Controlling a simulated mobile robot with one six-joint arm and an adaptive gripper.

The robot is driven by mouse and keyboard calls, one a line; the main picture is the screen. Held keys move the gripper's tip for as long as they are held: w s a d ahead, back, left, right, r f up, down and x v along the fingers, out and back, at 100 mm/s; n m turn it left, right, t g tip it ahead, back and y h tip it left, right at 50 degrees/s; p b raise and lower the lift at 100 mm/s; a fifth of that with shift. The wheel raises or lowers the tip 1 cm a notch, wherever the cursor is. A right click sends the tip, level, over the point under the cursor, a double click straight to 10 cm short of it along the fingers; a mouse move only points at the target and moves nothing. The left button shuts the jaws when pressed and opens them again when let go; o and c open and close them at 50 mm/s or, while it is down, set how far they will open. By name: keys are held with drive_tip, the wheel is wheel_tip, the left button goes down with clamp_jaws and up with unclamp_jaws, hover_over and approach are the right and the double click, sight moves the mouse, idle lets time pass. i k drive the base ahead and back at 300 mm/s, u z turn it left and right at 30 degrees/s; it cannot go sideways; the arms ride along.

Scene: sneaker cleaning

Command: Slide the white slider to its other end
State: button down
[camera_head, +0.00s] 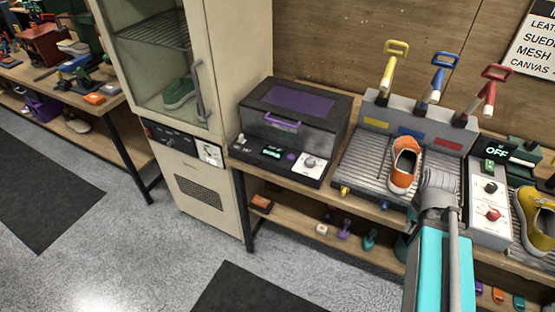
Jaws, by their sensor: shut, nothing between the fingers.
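A small pale, whitish control (241,140) stands at the left end of the front panel of the black box with the purple lid (297,100). It looks like a slider, but its track is too small to make out. I cannot tell for sure which is the slider. My turquoise and grey arm rises at the lower right, just left of that panel. My gripper cannot be made out.
A grey ribbed tray (357,160) holds an orange sneaker (404,165) below yellow, blue and red handled tools. A yellow shoe (538,220) stands at the right edge. A cream cabinet (228,60) stands left of the box. Open floor lies in front.

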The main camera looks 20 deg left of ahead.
sight(241, 140)
drive_tip(key=u, duration=1.25)
drive_tip(key=k, duration=0.6)
drive_tip(key=u, duration=0.2)
drive_tip(key=i, duration=0.5)
drive_tip(key=z, duration=0.1)
